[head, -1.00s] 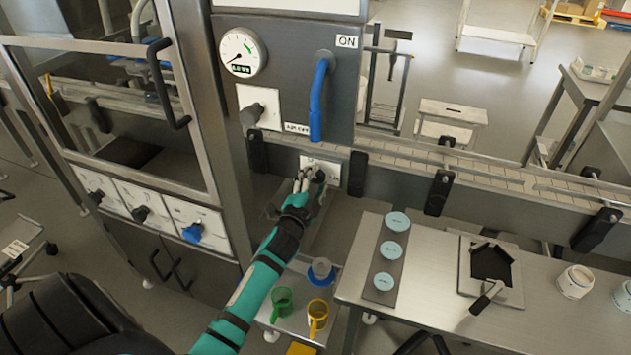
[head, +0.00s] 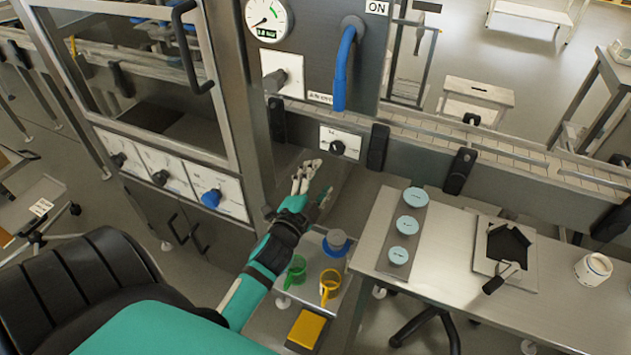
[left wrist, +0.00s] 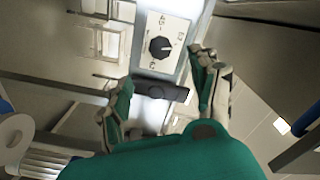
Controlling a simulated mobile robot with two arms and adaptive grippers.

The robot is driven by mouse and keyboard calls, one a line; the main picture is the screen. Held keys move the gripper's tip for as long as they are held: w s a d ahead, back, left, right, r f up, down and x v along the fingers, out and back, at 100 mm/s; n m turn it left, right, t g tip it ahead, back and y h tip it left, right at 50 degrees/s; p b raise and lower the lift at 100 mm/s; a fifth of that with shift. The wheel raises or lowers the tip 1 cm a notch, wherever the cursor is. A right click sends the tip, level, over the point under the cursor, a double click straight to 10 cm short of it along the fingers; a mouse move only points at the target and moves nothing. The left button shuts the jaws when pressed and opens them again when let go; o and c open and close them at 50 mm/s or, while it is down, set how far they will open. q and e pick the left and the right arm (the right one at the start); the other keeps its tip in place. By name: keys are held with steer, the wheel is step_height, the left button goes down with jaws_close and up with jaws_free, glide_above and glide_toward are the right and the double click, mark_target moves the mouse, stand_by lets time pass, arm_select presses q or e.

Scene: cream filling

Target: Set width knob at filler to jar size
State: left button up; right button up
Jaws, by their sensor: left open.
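The width knob appears to be the black knob (head: 338,147) on a white plate on the conveyor's side, below the filler panel. In the left wrist view the black knob (left wrist: 160,48) shows with a white pointer line and markings around it, too small to read surely. My left gripper (head: 317,180) is open and empty, below and left of the knob, apart from it. In the left wrist view its two fingers (left wrist: 165,78) are spread with the knob beyond them. A white jar (head: 593,268) stands on the right table. My right gripper is not in view.
The filler panel has a gauge (head: 268,18), another dark knob (head: 274,81) and a blue nozzle (head: 343,65). Black brackets (head: 378,147) flank the knob plate. Green (head: 296,270) and yellow (head: 330,286) cups stand below my arm. Light blue discs (head: 408,226) lie on the right table.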

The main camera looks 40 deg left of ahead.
arm_select(q)
steer(key=shift+s+d, duration=0.15)
steer(key=shift+s, duration=0.55)
